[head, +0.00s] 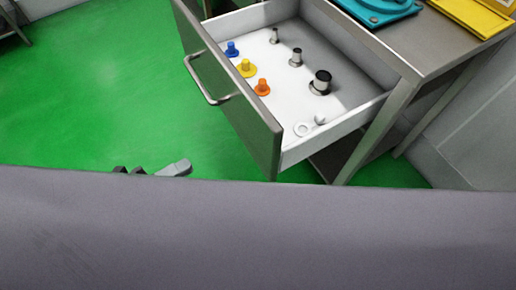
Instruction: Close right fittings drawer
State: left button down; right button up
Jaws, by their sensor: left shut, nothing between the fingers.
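The fittings drawer (232,92) is pulled well out of a steel bench. Its front panel has a bar handle (208,84) and faces left over the green floor. Inside lie blue, yellow and orange fittings, several dark-and-steel cylindrical fittings, a white ring and a small pale round piece. My left gripper (176,168) shows only in part at the lower middle, below and left of the drawer front and apart from it. It is shut and holds nothing; the rest of it is hidden. My right gripper is not in view.
The steel bench top (430,42) carries a teal item (378,10) and a yellow tray (476,14). A bench leg (372,135) stands right of the drawer. The green floor (90,90) left of the drawer front is clear.

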pick_arm(q)
jog(key=d+m+g, duration=0.1)
jog(key=m, duration=0.1)
send_near(255, 139)
jog(key=shift+h, duration=0.4)
jog(key=x, duration=0.5)
jog(key=shift+w+d+f, duration=0.1)
jog(key=shift+w+f, duration=0.25)
jog(key=shift+w+d, duration=0.35)
jog(key=shift+d, duration=0.2)
